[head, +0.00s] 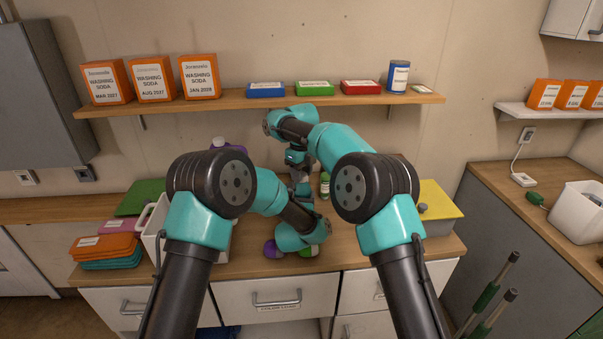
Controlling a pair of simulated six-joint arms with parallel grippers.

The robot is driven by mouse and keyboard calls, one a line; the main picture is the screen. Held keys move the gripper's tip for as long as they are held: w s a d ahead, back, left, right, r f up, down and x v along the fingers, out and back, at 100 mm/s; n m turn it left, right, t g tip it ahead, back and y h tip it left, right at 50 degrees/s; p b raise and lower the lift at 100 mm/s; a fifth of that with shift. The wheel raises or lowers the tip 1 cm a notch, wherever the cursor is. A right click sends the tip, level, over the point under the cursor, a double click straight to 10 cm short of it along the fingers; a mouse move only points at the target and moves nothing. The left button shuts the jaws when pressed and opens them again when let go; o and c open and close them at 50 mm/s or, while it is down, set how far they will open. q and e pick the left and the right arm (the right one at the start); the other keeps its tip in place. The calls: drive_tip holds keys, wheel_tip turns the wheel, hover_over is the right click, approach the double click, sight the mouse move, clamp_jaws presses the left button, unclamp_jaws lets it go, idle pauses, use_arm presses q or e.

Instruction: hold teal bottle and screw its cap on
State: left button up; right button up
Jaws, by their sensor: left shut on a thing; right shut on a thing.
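The teal bottle and its cap cannot be made out; my arms and grippers cover the place where they meet. My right arm reaches across to the left over the counter, and its gripper (300,176) points down, shut on what I take to be the cap. My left arm bends in low from the left, and its gripper (304,200) is just below the right one, shut on what I take to be the bottle. The fingertips are small and mostly hidden. Whether cap and bottle touch cannot be seen.
A small green bottle (324,185) stands right beside the grippers. Purple (271,249) and green (309,251) items lie near the front edge. A wooden shelf (240,102) hangs above.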

drive_tip(key=o, duration=0.9)
drive_tip(key=shift+r, duration=0.15)
drive_tip(key=shift+r, duration=2.15)
drive_tip(key=shift+c, duration=0.4)
